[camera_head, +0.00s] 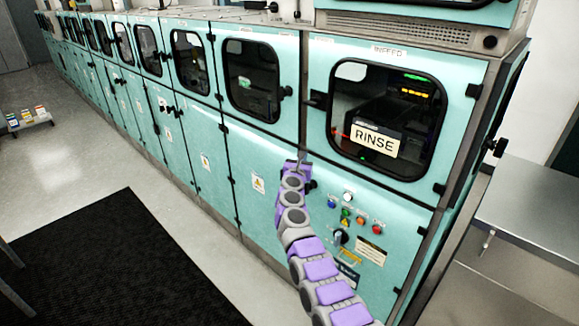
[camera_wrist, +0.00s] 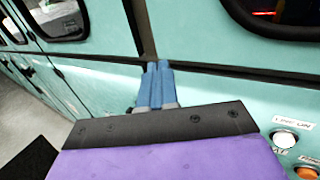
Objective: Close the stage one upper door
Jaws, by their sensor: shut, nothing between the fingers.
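A row of teal upper doors with dark windows runs along the machine. The nearest upper door (camera_head: 455,140) has an "INFEED" label and a "RINSE" sign in its window. The upper door to its left (camera_head: 235,115) has a small label too blurred to read. Both look flush with the frame, and I cannot tell which is stage one. My gripper (camera_head: 302,160) is shut and empty in front of the seam between these two doors, near their lower edges. The wrist view shows its blue fingers (camera_wrist: 160,83) together by the dark seam; contact cannot be told.
Below the nearest door is a panel of buttons (camera_head: 346,212) and a dark knob. Lower cabinet doors (camera_head: 212,160) look closed. A metal table (camera_head: 530,205) stands at the right. A black mat (camera_head: 120,265) lies on open floor at the left.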

